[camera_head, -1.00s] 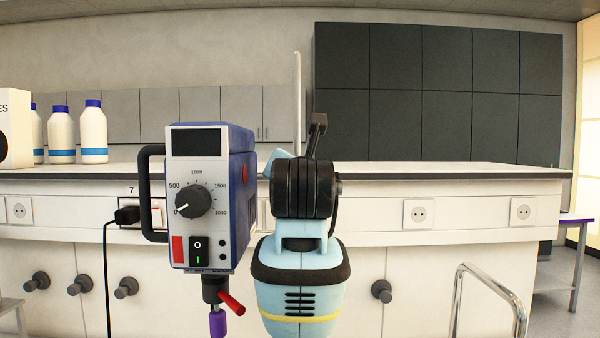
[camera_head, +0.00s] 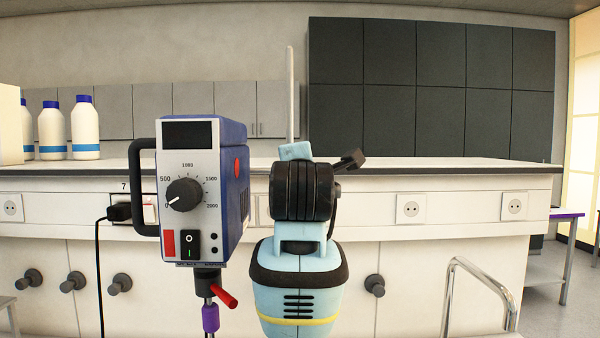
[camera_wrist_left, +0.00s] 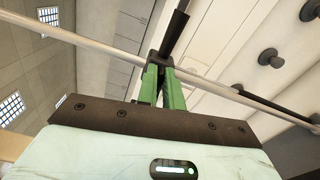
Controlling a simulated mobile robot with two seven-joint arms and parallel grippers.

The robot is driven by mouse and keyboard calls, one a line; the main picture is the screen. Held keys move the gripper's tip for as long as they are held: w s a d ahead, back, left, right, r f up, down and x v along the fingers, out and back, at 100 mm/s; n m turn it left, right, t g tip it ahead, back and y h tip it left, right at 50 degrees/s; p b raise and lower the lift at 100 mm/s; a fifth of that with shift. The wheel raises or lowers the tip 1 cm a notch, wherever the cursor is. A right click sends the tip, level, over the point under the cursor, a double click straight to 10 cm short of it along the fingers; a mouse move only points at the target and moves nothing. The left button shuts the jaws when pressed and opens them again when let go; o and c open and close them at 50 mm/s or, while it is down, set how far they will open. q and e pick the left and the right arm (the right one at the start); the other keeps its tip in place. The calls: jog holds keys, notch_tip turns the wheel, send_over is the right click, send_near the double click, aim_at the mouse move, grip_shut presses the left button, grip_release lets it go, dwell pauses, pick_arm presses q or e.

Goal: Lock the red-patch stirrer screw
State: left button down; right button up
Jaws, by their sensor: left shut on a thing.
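The stirrer (camera_head: 190,195) is a blue box with a pale dial face, a red patch (camera_head: 167,243) at its lower left and a black handle. A metal stand rod (camera_head: 290,90) rises behind it. In the left wrist view the green fingers of my left gripper (camera_wrist_left: 162,62) are shut on a small dark part beside the rod (camera_wrist_left: 100,42), apparently the clamp screw. A black bar (camera_wrist_left: 177,30) extends beyond it. In the head view my light-blue arm hides these fingers and the screw. My right gripper is out of view.
A white counter (camera_head: 430,170) runs behind, with white blue-capped bottles (camera_head: 85,128) at left. A black cable (camera_head: 100,270) hangs from a socket. A metal rail (camera_head: 490,275) stands at front right. A red lever (camera_head: 223,296) sticks out below the stirrer.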

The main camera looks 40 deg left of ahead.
pick_arm(q)
jog(key=shift+s+a+r+m, duration=0.15)
jog(key=shift+s+a+m, duration=0.05)
jog(key=shift+m, duration=0.5)
jog(key=shift+r, duration=0.1)
jog(key=c, duration=1.6)
grip_release()
jog(key=shift+o, duration=0.8)
jog(key=shift+s+a+f, duration=0.15)
jog(key=shift+a+f, duration=0.05)
jog(key=shift+a, duration=0.05)
jog(key=v, duration=0.8)
